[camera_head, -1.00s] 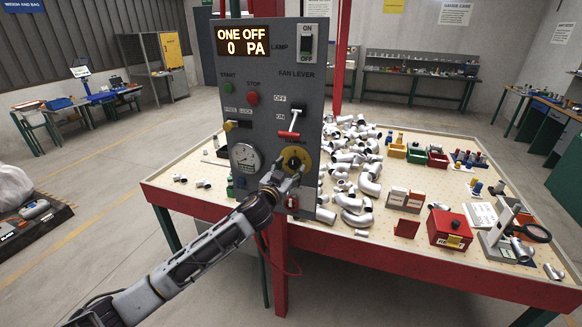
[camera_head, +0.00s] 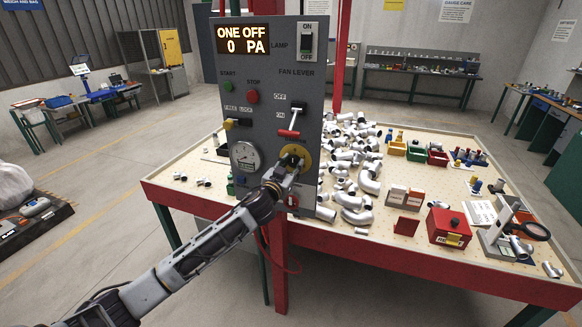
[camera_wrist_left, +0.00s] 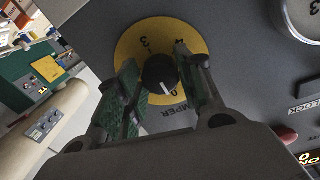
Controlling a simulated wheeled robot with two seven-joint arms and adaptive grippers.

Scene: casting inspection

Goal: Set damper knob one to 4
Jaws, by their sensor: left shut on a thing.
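The damper knob (camera_wrist_left: 159,74) is black with a white pointer mark and sits on a round yellow dial (camera_wrist_left: 130,48) in the left wrist view. The digits 3, 4 and 0 show on the dial, and the pointer mark is near the 0. My left gripper (camera_wrist_left: 157,66) is shut on the knob, one finger on each side. In the head view the gripper (camera_head: 289,163) is at the yellow dial (camera_head: 296,151), low on the grey control panel (camera_head: 270,130), and partly hides the knob. My right gripper is not in view.
The panel display (camera_head: 241,40) reads ONE OFF, 0 PA. The fan lever (camera_head: 290,132) with a red grip is just above the dial, and a gauge (camera_head: 244,157) is to its left. Silver pipe castings (camera_head: 368,183) cover the table (camera_head: 450,270) on the right.

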